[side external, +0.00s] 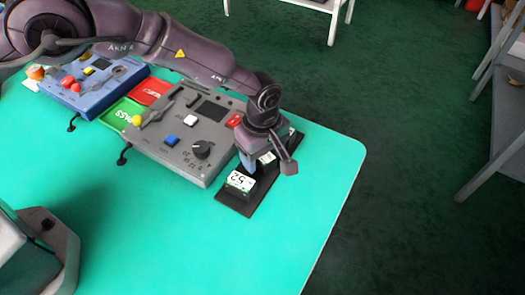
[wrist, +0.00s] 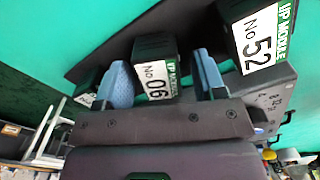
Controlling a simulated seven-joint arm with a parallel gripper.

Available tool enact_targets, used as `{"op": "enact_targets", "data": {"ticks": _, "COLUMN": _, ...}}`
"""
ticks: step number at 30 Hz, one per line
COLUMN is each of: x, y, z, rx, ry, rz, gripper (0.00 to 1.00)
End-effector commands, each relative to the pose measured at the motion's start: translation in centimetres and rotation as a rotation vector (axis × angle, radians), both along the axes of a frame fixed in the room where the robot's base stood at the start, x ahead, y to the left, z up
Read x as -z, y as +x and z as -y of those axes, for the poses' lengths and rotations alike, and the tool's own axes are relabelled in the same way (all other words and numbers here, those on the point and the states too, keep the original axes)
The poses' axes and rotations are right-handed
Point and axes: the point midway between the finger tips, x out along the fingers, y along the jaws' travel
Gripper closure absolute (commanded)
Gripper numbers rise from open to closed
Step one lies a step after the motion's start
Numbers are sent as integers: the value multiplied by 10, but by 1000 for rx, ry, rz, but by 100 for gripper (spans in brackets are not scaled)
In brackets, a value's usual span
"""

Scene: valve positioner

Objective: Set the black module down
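The black module (wrist: 155,46) with a white label reading No 06 is between the two blue fingers of my gripper (wrist: 163,76) in the wrist view. A gap shows between the module and the right finger; the left finger looks close to its side. My gripper appears open around it. In the side view my gripper (side external: 256,160) points down over the black strip (side external: 233,205), and its fingers partly hide the No 06 module (side external: 267,158). Whether the module's underside touches the strip is hidden.
Another black module, labelled No 52 (side external: 241,181), stands on the strip close by; it also shows in the wrist view (wrist: 258,40). A third module (wrist: 87,88) is left of my fingers. The grey control panel (side external: 180,140) lies beside the strip. The table's front is clear.

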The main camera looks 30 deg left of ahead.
Motion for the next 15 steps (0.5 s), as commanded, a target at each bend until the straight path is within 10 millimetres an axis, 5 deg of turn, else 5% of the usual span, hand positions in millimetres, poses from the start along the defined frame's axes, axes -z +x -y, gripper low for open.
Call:
{"op": "enact_targets", "data": {"ticks": 8, "x": -3, "y": 0, "z": 0, "rx": 0, "ry": 0, "rz": 1, "gripper": 37}}
{"op": "enact_targets", "data": {"ticks": 15, "x": -42, "y": 1, "z": 1, "rx": 0, "ry": -3, "rz": 4, "gripper": 37}}
